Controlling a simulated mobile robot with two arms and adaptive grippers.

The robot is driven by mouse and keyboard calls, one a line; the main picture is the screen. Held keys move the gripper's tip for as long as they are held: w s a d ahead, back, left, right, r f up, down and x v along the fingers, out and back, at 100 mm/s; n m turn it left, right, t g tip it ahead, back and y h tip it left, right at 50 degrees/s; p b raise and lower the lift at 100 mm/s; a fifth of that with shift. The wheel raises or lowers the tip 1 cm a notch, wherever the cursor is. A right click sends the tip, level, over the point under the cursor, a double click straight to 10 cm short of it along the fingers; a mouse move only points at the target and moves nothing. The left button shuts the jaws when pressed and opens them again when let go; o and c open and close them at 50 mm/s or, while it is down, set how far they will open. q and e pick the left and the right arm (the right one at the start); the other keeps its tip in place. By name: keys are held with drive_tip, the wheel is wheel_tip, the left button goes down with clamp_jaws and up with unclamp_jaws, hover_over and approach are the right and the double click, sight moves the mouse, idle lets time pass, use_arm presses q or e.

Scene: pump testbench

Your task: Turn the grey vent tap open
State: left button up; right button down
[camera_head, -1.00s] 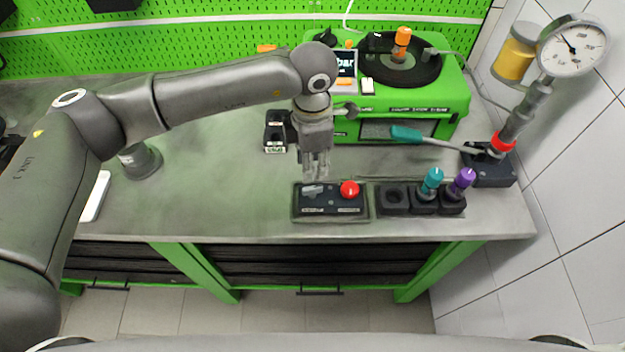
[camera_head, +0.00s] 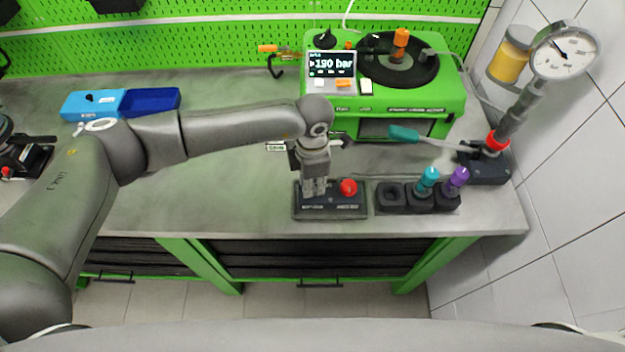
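A black control box (camera_head: 335,209) with a red knob (camera_head: 348,187) sits near the bench's front edge. In the earlier frame a grey tap handle shows on the left of its top. My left gripper (camera_head: 315,190) now points down over that spot, with its fingers at the box's left half. The fingers hide the grey tap, so I cannot tell how it is turned or whether they touch it. How far apart the fingertips are is not clear. My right gripper is not in view.
Right of the box stands a black holder (camera_head: 391,197) with teal (camera_head: 428,179) and purple (camera_head: 458,178) handled pieces. Behind is a green machine (camera_head: 440,100) with a display (camera_head: 332,65) reading 190 bar. A pump with a gauge (camera_head: 564,52) stands right.

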use_arm(q)
clamp_jaws()
drive_tip(key=shift+f+n+b, duration=0.15)
drive_tip(key=shift+n+b, duration=0.55)
drive_tip(key=shift+b, duration=0.25)
drive_tip(key=n+b, duration=0.8)
drive_tip(key=b, duration=0.1)
drive_tip(key=shift+n, duration=0.4)
drive_tip(key=n+b, duration=0.2)
drive_tip(key=shift+n, duration=0.3)
drive_tip(key=shift+r+n+b, duration=0.2)
drive_tip(key=shift+n+b, duration=0.95)
drive_tip(key=shift+n, duration=0.15)
drive_tip(key=shift+o, duration=2.4)
unclamp_jaws()
